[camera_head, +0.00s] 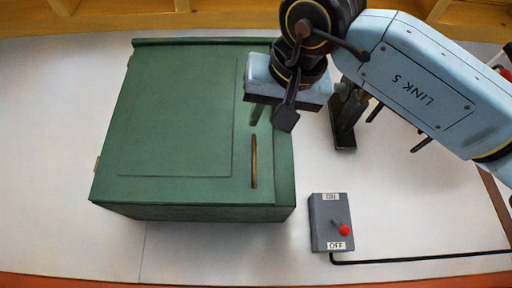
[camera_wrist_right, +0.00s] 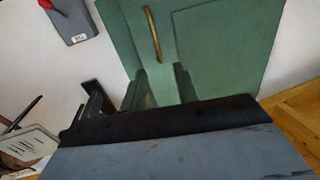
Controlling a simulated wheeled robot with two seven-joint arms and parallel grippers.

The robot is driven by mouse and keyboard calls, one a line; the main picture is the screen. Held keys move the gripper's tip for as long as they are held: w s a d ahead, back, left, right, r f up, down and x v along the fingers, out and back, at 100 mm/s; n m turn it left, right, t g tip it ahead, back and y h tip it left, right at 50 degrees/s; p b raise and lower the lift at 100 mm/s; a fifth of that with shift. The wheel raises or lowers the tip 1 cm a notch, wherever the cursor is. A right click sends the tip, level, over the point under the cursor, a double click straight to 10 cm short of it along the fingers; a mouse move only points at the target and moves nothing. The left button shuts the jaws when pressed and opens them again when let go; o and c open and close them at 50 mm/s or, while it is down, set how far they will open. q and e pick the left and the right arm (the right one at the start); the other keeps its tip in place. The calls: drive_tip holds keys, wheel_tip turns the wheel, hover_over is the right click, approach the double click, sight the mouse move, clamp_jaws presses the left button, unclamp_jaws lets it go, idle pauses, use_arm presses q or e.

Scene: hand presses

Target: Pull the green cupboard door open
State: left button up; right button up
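The green cupboard (camera_head: 140,190) stands left of centre in the head view, with its door (camera_head: 180,115) shut. A brass bar handle (camera_head: 254,160) runs along the door's right side, with hinges on the left edge. My right gripper (camera_head: 271,116) is over the door's right part, just beyond the handle's far end. Its two fingers are apart with nothing between them. In the right wrist view the handle (camera_wrist_right: 152,35) shows ahead of the open fingers (camera_wrist_right: 162,88), and I see no contact. My left gripper is in neither view.
A grey switch box (camera_head: 323,240) with a red-tipped lever and ON/OFF labels sits right of the cupboard, its black cable running right. A dark metal device (camera_head: 344,130) stands beyond it, partly under my right arm. The white surface left of the cupboard is clear.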

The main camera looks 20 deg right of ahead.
sight(254, 150)
drive_tip(key=w, duration=0.4)
drive_tip(key=w+d+p, duration=0.1)
drive_tip(key=w, duration=0.3)
drive_tip(key=w+p, duration=0.1)
drive_tip(key=w, duration=0.4)
drive_tip(key=shift+d+r, duration=0.2)
drive_tip(key=shift+d, duration=0.05)
clamp_jaws()
